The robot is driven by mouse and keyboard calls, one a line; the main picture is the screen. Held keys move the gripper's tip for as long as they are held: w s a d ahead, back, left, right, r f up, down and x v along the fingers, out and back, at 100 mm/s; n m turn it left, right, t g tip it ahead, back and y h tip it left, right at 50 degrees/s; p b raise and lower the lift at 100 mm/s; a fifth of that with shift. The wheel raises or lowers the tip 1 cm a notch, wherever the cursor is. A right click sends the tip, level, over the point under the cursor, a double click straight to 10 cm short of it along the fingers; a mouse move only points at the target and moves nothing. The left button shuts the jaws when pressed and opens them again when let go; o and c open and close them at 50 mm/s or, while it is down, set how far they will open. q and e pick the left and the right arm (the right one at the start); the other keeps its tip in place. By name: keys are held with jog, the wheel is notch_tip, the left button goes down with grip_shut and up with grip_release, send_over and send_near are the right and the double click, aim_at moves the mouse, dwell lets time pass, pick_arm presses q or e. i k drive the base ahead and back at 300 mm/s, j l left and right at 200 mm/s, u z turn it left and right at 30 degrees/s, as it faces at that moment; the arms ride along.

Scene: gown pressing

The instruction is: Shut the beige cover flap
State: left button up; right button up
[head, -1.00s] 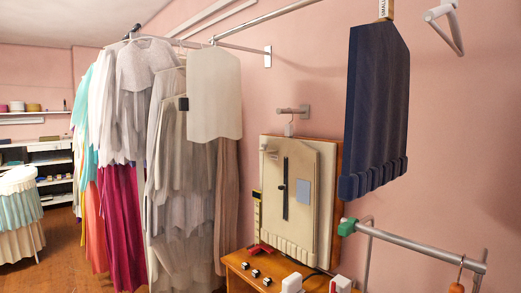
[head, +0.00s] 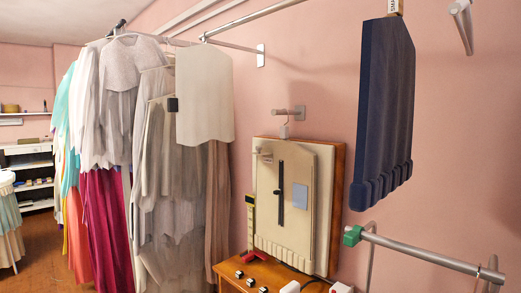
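A beige panel (head: 299,222) with a pleated lower edge is mounted on a brown wooden board (head: 338,190) against the pink wall. It carries a dark vertical strip (head: 281,185) and a blue-grey patch (head: 300,197). A second plain beige panel (head: 205,95) hangs from the rail in front of the clothes. I cannot tell for sure which of the two is the cover flap, or how far it is open. Neither of my grippers is in view.
A wooden table (head: 240,273) with small dark-and-white items stands below the board. A navy pleated garment (head: 380,115) hangs at the right, above a metal bar with a green end (head: 353,236). Clothes (head: 105,225) crowd the left. Floor (head: 40,245) shows at far left.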

aim_at(259, 153)
jog(key=z, duration=0.9)
jog(key=j+z, duration=0.45)
jog(key=i+j+z, duration=0.1)
jog(key=j+z, duration=0.15)
jog(key=z, duration=0.25)
jog(key=j+z, duration=0.25)
jog(key=j, duration=0.15)
jog(key=k+j+z, duration=0.25)
jog(key=j, duration=0.15)
jog(key=j+z, duration=0.1)
jog(key=j, duration=0.3)
jog(key=k+j+z, duration=0.15)
jog(key=j, duration=0.25)
